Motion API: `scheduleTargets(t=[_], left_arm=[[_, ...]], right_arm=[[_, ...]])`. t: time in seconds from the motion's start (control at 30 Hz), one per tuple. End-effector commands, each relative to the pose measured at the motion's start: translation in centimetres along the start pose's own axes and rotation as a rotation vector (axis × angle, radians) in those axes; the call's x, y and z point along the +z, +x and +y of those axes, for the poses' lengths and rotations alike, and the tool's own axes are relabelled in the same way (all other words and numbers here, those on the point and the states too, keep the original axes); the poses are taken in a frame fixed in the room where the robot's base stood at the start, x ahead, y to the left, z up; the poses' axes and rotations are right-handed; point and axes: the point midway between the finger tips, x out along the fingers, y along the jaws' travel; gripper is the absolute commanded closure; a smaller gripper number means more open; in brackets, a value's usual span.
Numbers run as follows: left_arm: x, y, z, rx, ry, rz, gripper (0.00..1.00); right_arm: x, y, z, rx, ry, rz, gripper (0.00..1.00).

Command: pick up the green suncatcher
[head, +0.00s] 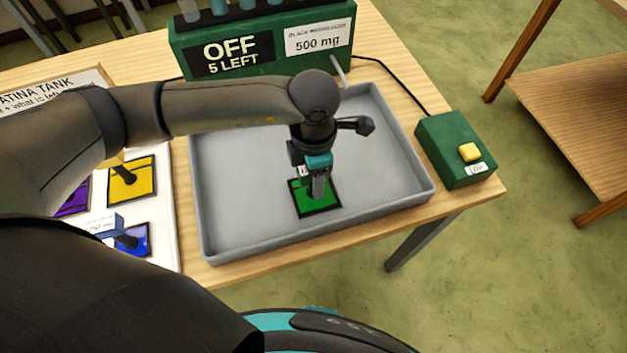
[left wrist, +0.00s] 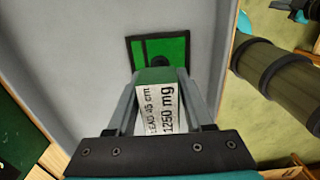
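The green suncatcher (head: 329,200) is a dark-framed square pane in the grey tray (head: 230,240). Its pane also shows in the left wrist view (left wrist: 176,46), beyond my fingers. Its green grip block bears a white label (left wrist: 160,108) reading "LEAD 45 cm 1250 mg". My left gripper (head: 318,190) points down over it. In the left wrist view, the fingers (left wrist: 162,92) lie close against both sides of the block and look shut on it. Whether the pane touches the tray floor is not clear. My right gripper is not in view.
A yellow suncatcher (head: 143,186), a blue one (head: 140,245) and a purple one (head: 75,203) lie on a white board at left. A green "OFF 5 LEFT" box (head: 190,60) stands behind the tray. A green button box (head: 438,140) stands to its right.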

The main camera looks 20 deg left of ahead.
Motion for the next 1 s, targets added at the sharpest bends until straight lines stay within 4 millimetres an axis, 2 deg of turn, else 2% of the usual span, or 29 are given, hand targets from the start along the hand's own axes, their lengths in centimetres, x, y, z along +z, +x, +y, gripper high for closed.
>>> scheduleTargets(t=[0.07,0.43,1.0], left_arm=[[0.00,-0.02,0.02,0.000,0.000,0.000,0.58],[-0.01,-0.04,0.03,0.000,0.000,0.000,1.00],[0.05,-0.43,0.07,0.001,0.000,-0.002,1.00]], right_arm=[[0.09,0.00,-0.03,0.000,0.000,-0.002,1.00],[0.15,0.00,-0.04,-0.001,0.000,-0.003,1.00],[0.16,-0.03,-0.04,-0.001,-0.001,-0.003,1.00]])
